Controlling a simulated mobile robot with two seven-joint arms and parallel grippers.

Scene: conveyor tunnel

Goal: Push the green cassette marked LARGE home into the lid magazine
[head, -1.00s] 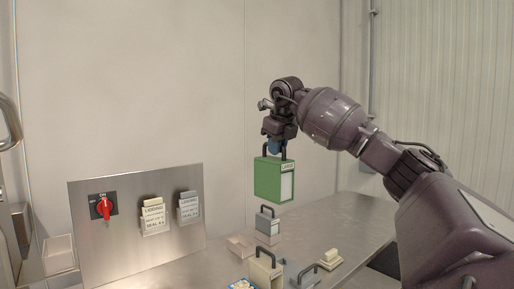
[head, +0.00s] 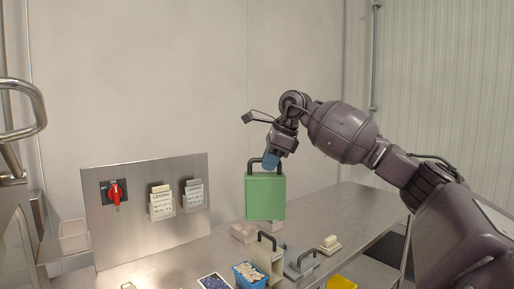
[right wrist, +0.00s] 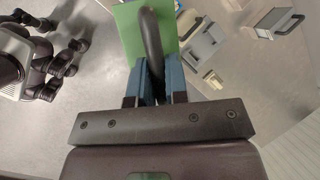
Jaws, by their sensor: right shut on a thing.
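The green cassette (head: 265,197) hangs upright in the air above the steel table in the head view, its black handle at the top. Its LARGE label is not readable now. My right gripper (head: 271,161) is shut on that handle. In the right wrist view the blue fingertips (right wrist: 159,80) close around the dark handle, with the green cassette (right wrist: 130,35) beyond it. I cannot make out the lid magazine for sure. My left gripper is not in view.
A steel panel (head: 140,235) with a red switch (head: 115,193) and two label holders stands at the left. Below the cassette are a beige cassette (head: 262,262), a blue bin (head: 248,275), a grey handled piece (head: 301,262) and a yellow bin (head: 341,283). The table's right part is clear.

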